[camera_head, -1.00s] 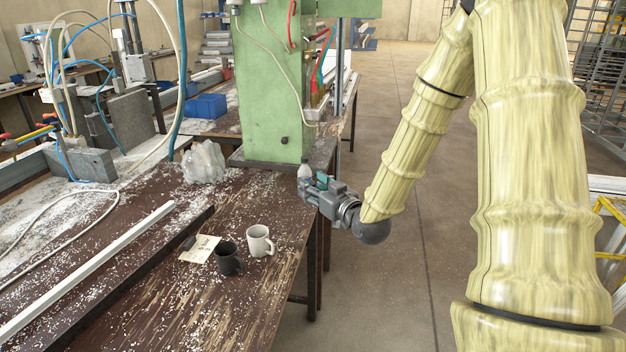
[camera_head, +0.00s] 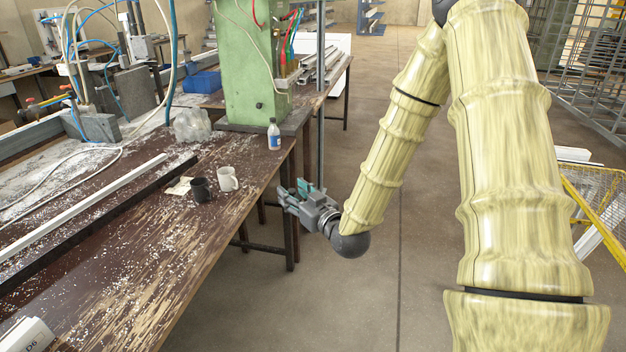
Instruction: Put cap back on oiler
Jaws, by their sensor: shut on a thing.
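The oiler (camera_head: 274,136) is a small white bottle with a blue label and a narrow top. It stands upright on the near table's right edge, by the green machine column. My gripper (camera_head: 287,195) is off the table's right edge, below and right of the oiler in the picture and apart from it. Its teal-tipped fingers point left toward the table. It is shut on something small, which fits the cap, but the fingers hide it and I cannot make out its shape.
A white mug (camera_head: 228,179) and a dark mug (camera_head: 201,190) stand near the table edge, beside a paper note (camera_head: 178,186). A clear plastic bundle (camera_head: 192,125) lies left of the green column (camera_head: 245,70). A yellow-framed rack (camera_head: 598,205) stands far right.

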